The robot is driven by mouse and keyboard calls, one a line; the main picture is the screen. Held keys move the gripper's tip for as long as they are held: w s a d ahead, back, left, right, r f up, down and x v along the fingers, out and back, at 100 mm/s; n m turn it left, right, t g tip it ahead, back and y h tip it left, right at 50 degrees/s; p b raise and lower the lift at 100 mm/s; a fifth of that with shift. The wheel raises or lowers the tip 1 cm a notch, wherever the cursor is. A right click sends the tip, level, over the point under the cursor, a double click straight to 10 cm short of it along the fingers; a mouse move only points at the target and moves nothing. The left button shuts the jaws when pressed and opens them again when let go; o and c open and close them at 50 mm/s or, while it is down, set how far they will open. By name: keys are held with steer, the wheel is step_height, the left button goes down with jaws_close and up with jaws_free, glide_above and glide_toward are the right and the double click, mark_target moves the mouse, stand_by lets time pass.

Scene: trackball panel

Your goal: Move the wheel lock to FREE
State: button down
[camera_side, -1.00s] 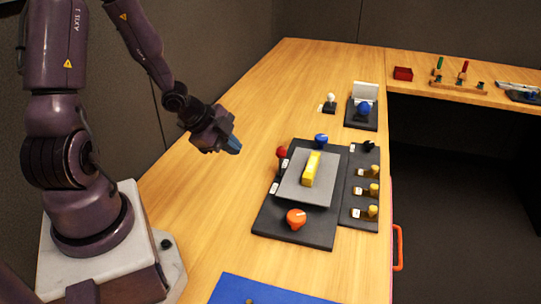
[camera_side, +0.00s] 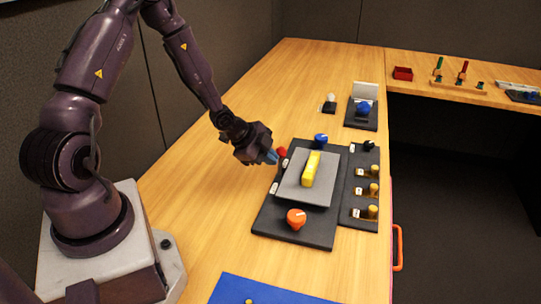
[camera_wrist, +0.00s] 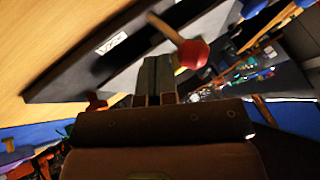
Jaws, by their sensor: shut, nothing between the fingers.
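A dark panel (camera_side: 264,225) lies on the wooden table with a raised grey plate (camera_side: 296,191) carrying a yellow bar (camera_side: 311,169). A red-knobbed lever (camera_side: 282,152) stands at the panel's left edge, partly hidden by my gripper (camera_side: 273,157). In the wrist view the red knob (camera_wrist: 192,53) sits on a thin stem just beyond and right of my gripper (camera_wrist: 157,78). The fingers are shut and empty, close to the lever; I cannot tell whether they touch it. A white label (camera_wrist: 111,43) lies beside the lever, unreadable. No wording identifies the wheel lock.
An orange knob (camera_side: 296,218) is at the panel's front and a blue knob (camera_side: 321,140) at its back. A side strip (camera_side: 357,210) holds several small yellow-topped controls. A blue mat (camera_side: 270,289) lies in front. The table left of the panel is clear.

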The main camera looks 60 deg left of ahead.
steer(key=shift+w+a+r, duration=0.1)
steer(key=shift+w+a, duration=0.1)
steer(key=shift+w, duration=0.1)
steer(key=shift+w+a+r, duration=0.15)
steer(key=shift+w+a, duration=0.8)
steer(key=shift+s, duration=0.1)
